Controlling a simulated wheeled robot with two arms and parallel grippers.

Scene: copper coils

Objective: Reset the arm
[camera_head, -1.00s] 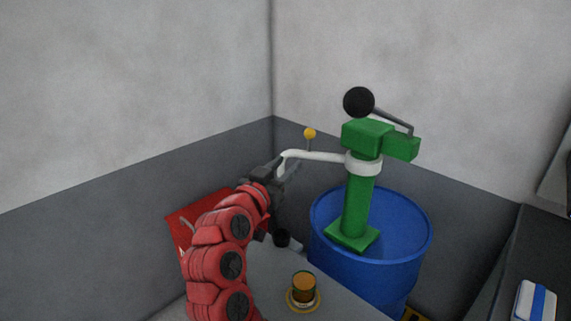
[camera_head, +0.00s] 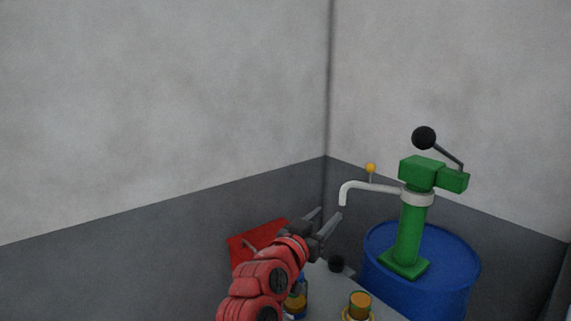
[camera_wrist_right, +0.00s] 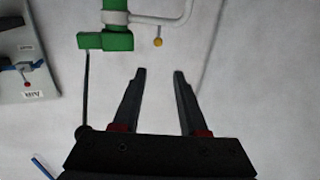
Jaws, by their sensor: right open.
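My right gripper (camera_head: 325,217), on the red arm, is open and empty. In the head view it is just below and left of the white spout (camera_head: 365,187) of a green hand pump (camera_head: 409,230), with a visible gap. In the right wrist view the two dark fingers (camera_wrist_right: 159,73) are spread with only the pale wall between them. The pump shows there too, upside down (camera_wrist_right: 117,40). My left gripper is in neither view.
The pump stands on a blue drum (camera_head: 460,270) and has a black ball handle (camera_head: 424,138) and a small yellow knob (camera_head: 370,168). A red object (camera_head: 250,243) is behind my arm. An amber container (camera_head: 360,304) and a dark round object (camera_head: 336,263) are near the grey surface.

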